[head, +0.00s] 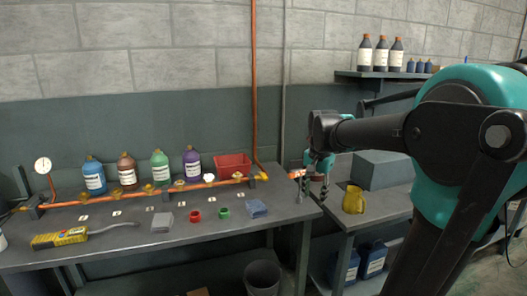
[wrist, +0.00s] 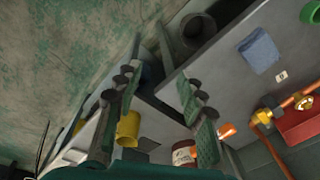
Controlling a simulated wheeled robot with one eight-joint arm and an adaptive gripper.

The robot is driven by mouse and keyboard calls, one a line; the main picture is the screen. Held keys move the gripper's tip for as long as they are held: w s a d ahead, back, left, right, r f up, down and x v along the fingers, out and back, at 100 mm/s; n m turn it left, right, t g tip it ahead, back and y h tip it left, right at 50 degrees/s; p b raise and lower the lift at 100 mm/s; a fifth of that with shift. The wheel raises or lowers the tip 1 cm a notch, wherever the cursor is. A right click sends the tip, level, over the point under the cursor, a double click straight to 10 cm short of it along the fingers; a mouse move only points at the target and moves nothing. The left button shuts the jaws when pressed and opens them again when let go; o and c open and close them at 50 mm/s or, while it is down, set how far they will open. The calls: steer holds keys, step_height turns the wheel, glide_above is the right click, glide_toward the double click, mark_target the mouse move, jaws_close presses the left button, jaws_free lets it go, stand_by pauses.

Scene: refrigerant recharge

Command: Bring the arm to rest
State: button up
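My gripper (head: 311,196) hangs downward at the gap between the main bench (head: 120,250) and the side bench to its right, with my arm reaching in from the right. In the wrist view its two fingers (wrist: 150,45) are spread apart with nothing held between them. A yellow jug (head: 354,199) stands on the side bench just right of the gripper, apart from it; it also shows in the wrist view (wrist: 128,128). A reddish-brown container with a pale label (wrist: 183,153) shows close behind the fingers, partly hidden.
A copper pipe with brass valves (head: 180,185) runs along the main bench before several coloured bottles (head: 160,167). A red bin (head: 233,164), blue cloth (head: 257,208) and yellow detector (head: 60,239) lie there. A grey box (head: 380,170) is beyond the jug. A dark bucket (head: 262,278) stands below.

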steer(key=s+d+f+n+t, duration=0.2)
steer(key=s+f+n, duration=0.6)
steer(key=s+f, duration=0.9)
step_height(320, 180, down, 2)
steer(key=shift+d+f+t, duration=0.2)
steer(key=shift+f+t, duration=0.05)
steer(key=shift+t, duration=0.15)
